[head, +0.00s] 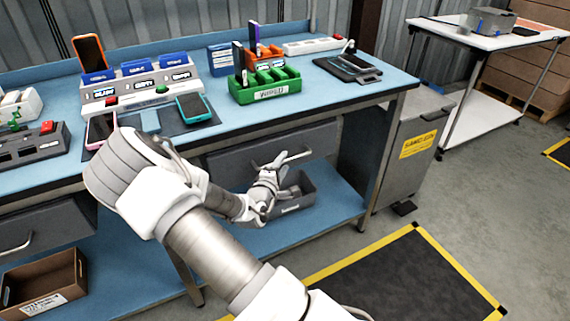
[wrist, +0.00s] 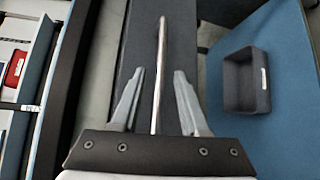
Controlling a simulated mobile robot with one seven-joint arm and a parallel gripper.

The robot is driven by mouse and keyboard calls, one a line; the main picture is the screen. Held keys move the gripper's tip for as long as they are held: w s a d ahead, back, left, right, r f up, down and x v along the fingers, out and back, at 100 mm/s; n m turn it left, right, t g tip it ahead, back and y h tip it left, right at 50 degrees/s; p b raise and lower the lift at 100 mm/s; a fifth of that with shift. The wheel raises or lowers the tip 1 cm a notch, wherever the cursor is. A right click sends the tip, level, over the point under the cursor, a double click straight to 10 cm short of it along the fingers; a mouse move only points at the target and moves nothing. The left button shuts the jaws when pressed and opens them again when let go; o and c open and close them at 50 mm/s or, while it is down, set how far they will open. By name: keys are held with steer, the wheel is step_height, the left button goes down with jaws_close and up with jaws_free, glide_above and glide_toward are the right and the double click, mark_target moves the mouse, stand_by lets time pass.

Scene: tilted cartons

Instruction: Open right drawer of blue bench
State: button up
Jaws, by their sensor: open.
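The blue bench (head: 330,97) has a dark grey right drawer (head: 232,158) under its top, which looks shut. Its light metal bar handle (head: 297,158) sticks out at the front. My gripper (head: 274,165) is at the handle, and my arm covers part of the drawer's left side. In the wrist view, the handle (wrist: 161,45) runs lengthwise between the two open fingers of my gripper (wrist: 160,75), with a gap on each side. The drawer front (wrist: 140,40) lies behind it. Whether a finger touches the handle cannot be told.
A dark grey bin (head: 298,196) stands on the lower shelf (head: 325,215) below the drawer; the bin also shows in the wrist view (wrist: 240,98). A grey cabinet (head: 408,150) stands right of the bench. The floor in front, with a yellow-edged black mat (head: 400,285), is clear.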

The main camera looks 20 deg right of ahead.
steer(key=shift+x, duration=1.1)
jaws_close()
stand_by(0.7)
